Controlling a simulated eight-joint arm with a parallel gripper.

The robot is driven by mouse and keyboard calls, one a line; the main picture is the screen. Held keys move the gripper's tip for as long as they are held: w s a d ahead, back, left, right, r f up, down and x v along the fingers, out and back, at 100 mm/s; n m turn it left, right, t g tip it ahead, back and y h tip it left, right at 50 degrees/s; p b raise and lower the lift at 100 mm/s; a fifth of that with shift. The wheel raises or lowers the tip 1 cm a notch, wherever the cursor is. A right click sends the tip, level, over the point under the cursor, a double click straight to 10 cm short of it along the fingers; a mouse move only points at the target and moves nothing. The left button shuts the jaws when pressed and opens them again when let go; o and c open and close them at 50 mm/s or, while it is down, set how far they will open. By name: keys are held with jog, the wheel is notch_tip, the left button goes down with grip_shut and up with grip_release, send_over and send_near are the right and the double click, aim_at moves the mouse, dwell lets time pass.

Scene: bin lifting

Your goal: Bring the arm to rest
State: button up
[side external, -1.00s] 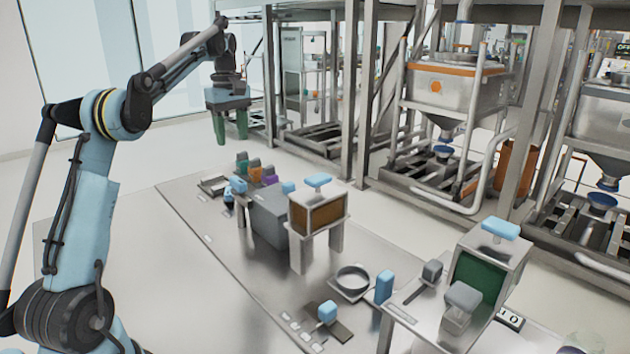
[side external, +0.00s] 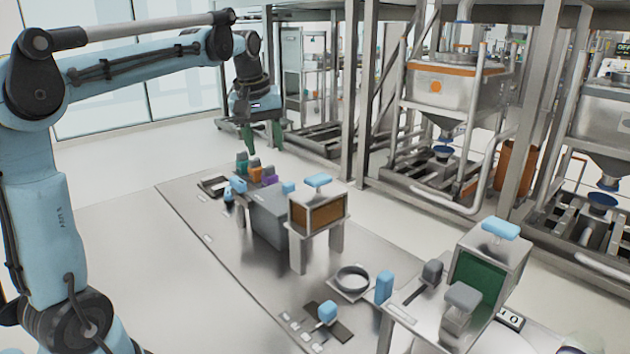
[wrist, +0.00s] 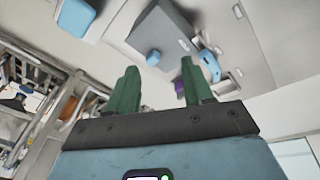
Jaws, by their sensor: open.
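My gripper (side external: 262,136) hangs from my arm above the far end of the metal table (side external: 185,200) in the side external view. Its two green fingers point down and stand apart with nothing between them. In the wrist view my gripper (wrist: 158,80) also shows open and empty. The grey box (wrist: 160,30) with a light-blue knob lies beyond the fingertips there. The grey box (side external: 268,218) stands on the table in the side external view, below my gripper and apart from it.
A brown-fronted bin (side external: 318,213) with a blue handle stands on a raised stand. A green-fronted bin (side external: 480,283) stands at the near right. Small coloured blocks (side external: 255,173) sit at the table's far end. Steel frames (side external: 360,100) and hoppers (side external: 455,90) rise behind.

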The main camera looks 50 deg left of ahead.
jog(key=s+d+f+m+t, duration=0.2)
jog(key=s+d+f+m, duration=0.3)
jog(key=d, duration=0.3)
jog(key=s+d+f+m+t+h, duration=0.1)
jog(key=s+d+f+m+t, duration=0.1)
jog(key=s+d+f+m, duration=0.4)
jog(key=d, duration=0.3)
jog(key=shift+f+t, duration=0.3)
jog(key=shift+f, duration=0.05)
jog(key=shift+d, duration=0.1)
